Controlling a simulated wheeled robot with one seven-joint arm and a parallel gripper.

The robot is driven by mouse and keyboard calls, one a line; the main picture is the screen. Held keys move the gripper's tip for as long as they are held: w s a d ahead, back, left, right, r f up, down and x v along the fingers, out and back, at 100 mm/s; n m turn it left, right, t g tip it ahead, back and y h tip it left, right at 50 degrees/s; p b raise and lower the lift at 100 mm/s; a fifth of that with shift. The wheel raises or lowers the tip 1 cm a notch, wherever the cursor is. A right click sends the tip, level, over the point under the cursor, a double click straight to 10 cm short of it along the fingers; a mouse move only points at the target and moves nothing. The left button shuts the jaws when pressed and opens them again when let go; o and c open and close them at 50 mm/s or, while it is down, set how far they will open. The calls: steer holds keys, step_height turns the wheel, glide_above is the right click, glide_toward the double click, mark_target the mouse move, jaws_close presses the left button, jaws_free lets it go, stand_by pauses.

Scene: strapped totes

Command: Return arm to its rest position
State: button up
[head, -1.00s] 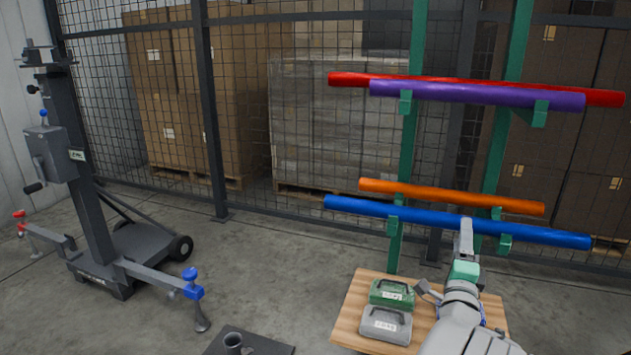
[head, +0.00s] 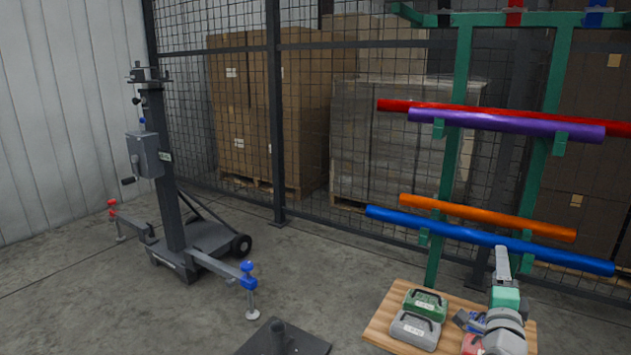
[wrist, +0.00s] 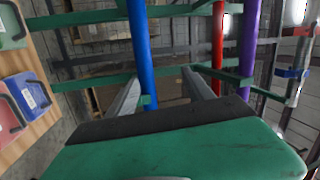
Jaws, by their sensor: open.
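My gripper (head: 502,260) is at the lower right in the head view, above the wooden table and in front of the rack. In the wrist view its two fingers (wrist: 161,78) stand apart with a gap between them, and it holds nothing. The blue tube (head: 450,228) lies across the rack just behind the fingertips in the head view. In the wrist view the blue tube (wrist: 143,55) runs past the left finger; I cannot tell whether they touch.
The green rack (head: 460,70) also bears an orange tube (head: 480,216), a red tube (head: 395,105) and a purple tube (head: 500,121). Cases, one green (head: 425,304) and one grey (head: 415,330), lie on the wooden table (head: 382,318).

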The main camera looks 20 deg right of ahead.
steer(key=w+a+r+n+y+p, duration=0.4)
steer(key=w+a+p, duration=0.1)
steer(key=a, duration=0.2)
steer(key=w+a+r+n+y+p, duration=0.3)
steer(key=w+a+n+p, duration=0.1)
steer(key=a+p, duration=0.2)
steer(key=a+r+n+g+y+p, duration=0.2)
steer(key=a+r+n+y+p, duration=0.15)
steer(key=a+p, duration=0.35)
steer(key=a+r+n+g+y+p, duration=0.25)
steer(key=a+n+p, duration=0.2)
steer(key=a, duration=0.35)
steer(key=s+a+r+n+g+p, duration=0.4)
steer(key=s+a+r+p, duration=0.1)
steer(key=s+a+p, duration=0.2)
steer(key=s+a+r+n+g+p, duration=0.4)
steer(key=s+p, duration=0.4)
steer(key=s, duration=0.2)
steer(key=a+r, duration=0.1)
steer(key=a, duration=0.1)
steer(key=shift+a+r+n+p, duration=0.3)
steer(key=shift+a, duration=0.05)
